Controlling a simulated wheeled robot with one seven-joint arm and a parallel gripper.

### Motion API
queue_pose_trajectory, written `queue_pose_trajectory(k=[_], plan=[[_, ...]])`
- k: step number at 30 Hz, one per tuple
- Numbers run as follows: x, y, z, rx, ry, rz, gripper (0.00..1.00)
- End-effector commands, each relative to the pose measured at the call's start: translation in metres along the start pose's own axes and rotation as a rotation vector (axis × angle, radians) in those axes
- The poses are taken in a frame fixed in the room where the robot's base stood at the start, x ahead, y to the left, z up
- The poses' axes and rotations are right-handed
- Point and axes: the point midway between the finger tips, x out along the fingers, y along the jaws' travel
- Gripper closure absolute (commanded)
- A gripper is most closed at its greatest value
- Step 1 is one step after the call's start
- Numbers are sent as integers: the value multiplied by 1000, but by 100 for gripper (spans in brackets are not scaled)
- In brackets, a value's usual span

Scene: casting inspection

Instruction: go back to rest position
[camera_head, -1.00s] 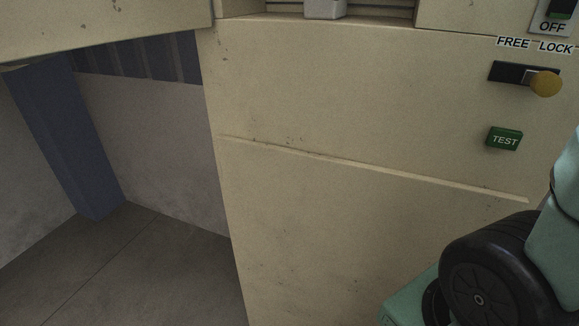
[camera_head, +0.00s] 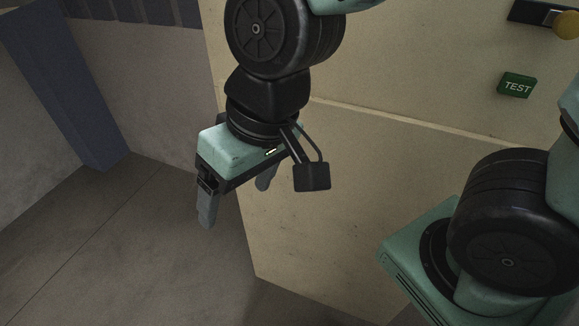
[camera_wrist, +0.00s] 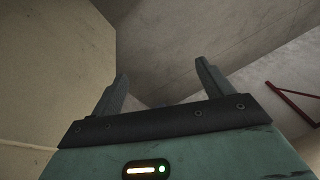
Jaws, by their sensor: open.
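My gripper (camera_head: 236,203) hangs in the head view with its fingers pointing down, in front of the left edge of the cream machine cabinet (camera_head: 330,215). Its two grey fingers are apart and nothing is between them. In the wrist view my gripper (camera_wrist: 162,78) also shows two spread, empty fingers, with bare grey surfaces beyond them. The gripper appears clear of the cabinet, though the exact gap is hard to tell.
A green TEST button (camera_head: 517,85) and a yellow-knobbed slide switch (camera_head: 566,24) are on the cabinet front. A blue post (camera_head: 75,90) stands at left. The grey floor (camera_head: 130,250) is bare. A red bar (camera_wrist: 292,102) shows in the wrist view.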

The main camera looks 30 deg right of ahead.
Motion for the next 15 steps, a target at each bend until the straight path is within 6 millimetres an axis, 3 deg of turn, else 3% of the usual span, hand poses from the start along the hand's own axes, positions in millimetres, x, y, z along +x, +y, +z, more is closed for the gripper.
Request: queue_pose_trajectory(k=[1,3,6,15], plan=[[4,10,23,-105,-78,42,21],[6,22,45,-212,-159,86,21],[6,32,59,-292,-219,118,21],[6,34,62,-307,-230,124,21]])
